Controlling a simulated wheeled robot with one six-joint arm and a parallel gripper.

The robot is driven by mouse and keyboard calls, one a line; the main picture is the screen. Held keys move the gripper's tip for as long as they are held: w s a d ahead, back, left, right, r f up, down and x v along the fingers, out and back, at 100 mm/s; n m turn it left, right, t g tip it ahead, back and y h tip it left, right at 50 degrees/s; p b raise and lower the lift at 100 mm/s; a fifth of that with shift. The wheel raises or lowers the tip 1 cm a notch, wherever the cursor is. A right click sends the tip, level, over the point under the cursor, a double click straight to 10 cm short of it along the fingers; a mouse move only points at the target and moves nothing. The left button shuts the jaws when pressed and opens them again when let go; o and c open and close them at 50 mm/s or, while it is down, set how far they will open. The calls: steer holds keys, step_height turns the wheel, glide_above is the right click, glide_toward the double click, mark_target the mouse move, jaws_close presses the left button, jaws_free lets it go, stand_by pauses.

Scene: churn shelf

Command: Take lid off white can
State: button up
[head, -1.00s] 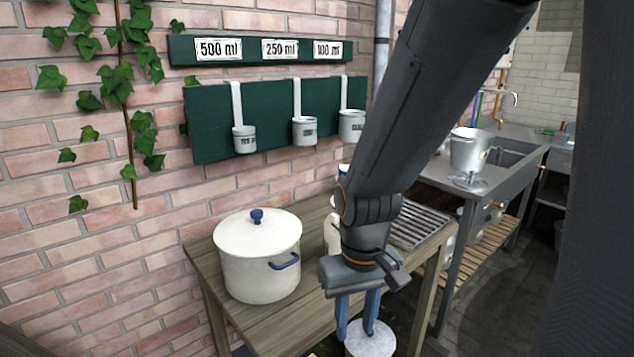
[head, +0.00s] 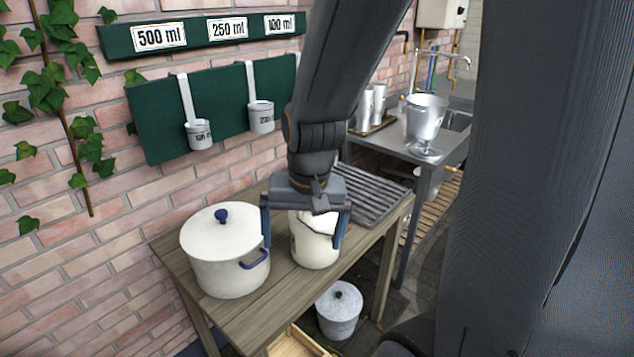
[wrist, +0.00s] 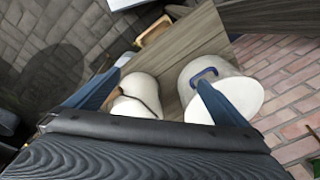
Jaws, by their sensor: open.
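A cream-white can (head: 315,250) with a thin wire handle stands upright on the wooden table, right of the white pot. My gripper (head: 302,243) points down over this can, open, with one blue finger to each side of it.
A large white pot (head: 225,270) with a blue-knobbed lid stands close left of the can. A slatted grey rack (head: 375,195) lies behind it to the right. A lidded grey can (head: 339,312) stands below the table's front edge. Ladles hang on the brick wall.

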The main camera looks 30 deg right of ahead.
steer(key=w+d+r+m+p, duration=0.1)
steer(key=w+d+r+m, duration=0.2)
steer(key=m, duration=0.5)
steer(key=w+d+r+m+t+y+p, duration=0.1)
steer(key=w+d+r+m, duration=0.2)
steer(key=m, duration=0.5)
steer(key=w+d+r+m+t+p, duration=0.1)
steer(key=w+d+r+m, duration=0.2)
steer(key=m, duration=0.5)
steer(key=shift+w+d+m+p, duration=0.2)
steer(key=shift+w+m+p, duration=0.1)
steer(key=shift+w+p, duration=0.15)
steer(key=shift+w+d+r+m, duration=0.15)
steer(key=shift+w+d+m, duration=0.25)
steer(key=shift+m, duration=0.6)
steer(key=shift+w+f, duration=0.1)
steer(key=shift+f, duration=0.15)
steer(key=shift+y, duration=0.3)
steer(key=shift+p+x, duration=0.4)
steer(key=shift+x, duration=3.15)
steer(key=shift+w+d, duration=0.15)
steer(key=shift+d, duration=0.05)
steer(key=c, duration=1)
